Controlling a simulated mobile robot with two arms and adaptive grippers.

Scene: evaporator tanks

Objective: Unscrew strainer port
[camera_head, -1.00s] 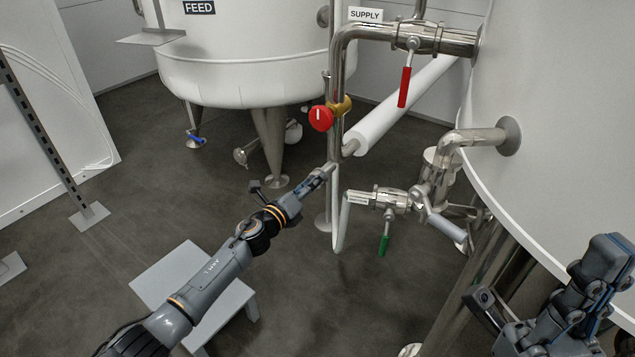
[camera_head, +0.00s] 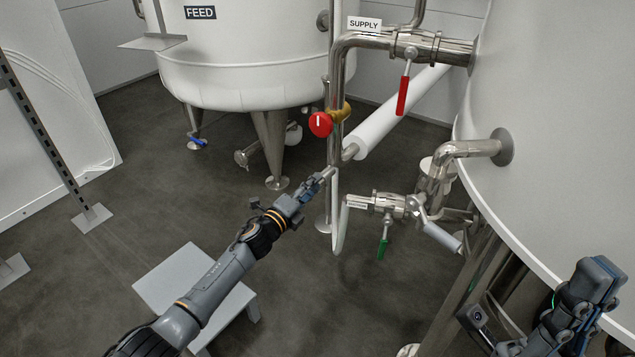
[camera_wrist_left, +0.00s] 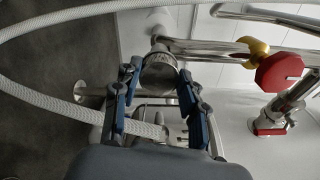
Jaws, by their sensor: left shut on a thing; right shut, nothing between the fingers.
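The strainer port (camera_wrist_left: 158,73) shows in the left wrist view as a round metal cap on the end of a pipe, between my left fingers. In the head view my left gripper (camera_head: 322,176) reaches the lower part of the vertical steel supply pipe (camera_head: 337,90), and its fingers hide most of the port there. In the left wrist view my left gripper (camera_wrist_left: 160,75) is shut on the port, one blue finger on each side. My right gripper (camera_head: 598,272) is shut and empty at the lower right, in front of the large white tank.
A red knob (camera_head: 320,124) on a yellow fitting sits just above my left gripper. A red-handled valve (camera_head: 403,95) and a green-handled valve (camera_head: 382,249) are nearby. A white hose (camera_wrist_left: 80,110) passes by the left fingers. A grey step stool (camera_head: 180,280) stands below my left arm.

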